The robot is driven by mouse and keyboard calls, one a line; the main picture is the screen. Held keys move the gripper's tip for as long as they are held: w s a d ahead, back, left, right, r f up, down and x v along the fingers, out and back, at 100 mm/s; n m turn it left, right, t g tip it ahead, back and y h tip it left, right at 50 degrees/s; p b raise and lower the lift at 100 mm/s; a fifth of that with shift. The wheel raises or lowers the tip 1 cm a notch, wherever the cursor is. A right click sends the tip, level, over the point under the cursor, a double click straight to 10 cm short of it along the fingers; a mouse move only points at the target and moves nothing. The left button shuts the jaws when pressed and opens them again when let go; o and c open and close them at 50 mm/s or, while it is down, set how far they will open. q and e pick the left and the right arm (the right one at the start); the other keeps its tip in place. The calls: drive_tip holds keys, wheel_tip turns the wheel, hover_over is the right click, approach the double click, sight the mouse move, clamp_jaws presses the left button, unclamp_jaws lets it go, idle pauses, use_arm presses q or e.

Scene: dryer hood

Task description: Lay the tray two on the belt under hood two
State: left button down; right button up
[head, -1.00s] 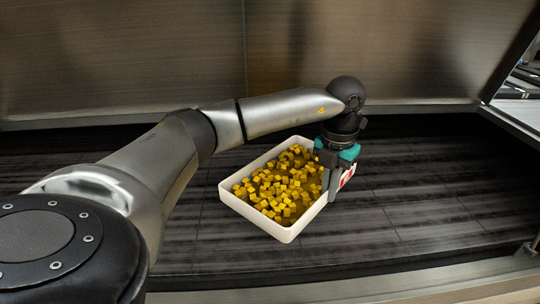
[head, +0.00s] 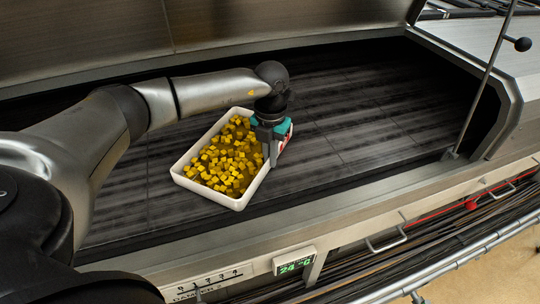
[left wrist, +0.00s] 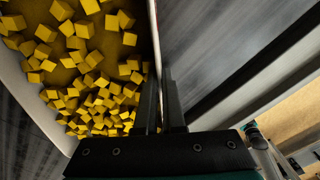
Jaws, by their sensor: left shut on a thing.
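A white tray (head: 240,205) full of yellow cubes (head: 227,160) is over the dark belt (head: 370,110) under the metal hood (head: 90,35). My left gripper (head: 271,160) is shut on the tray's right wall. In the left wrist view the fingers (left wrist: 161,105) straddle the tray's wall (left wrist: 152,35), with the cubes (left wrist: 90,70) on the left side. The tray looks about level; whether it touches the belt or hangs just above it I cannot tell. No number shows on the tray. My right gripper is not in view.
A metal front ledge (head: 330,215) runs along the belt, with a green display (head: 295,264) below it. The belt right of the tray is clear.

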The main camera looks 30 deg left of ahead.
use_arm(q)
drive_tip(key=shift+r, duration=0.15)
drive_tip(key=c, duration=1)
unclamp_jaws()
drive_tip(key=shift+f, duration=0.2)
wheel_tip(320, 180, up, 12)
drive_tip(key=shift+r, duration=0.15)
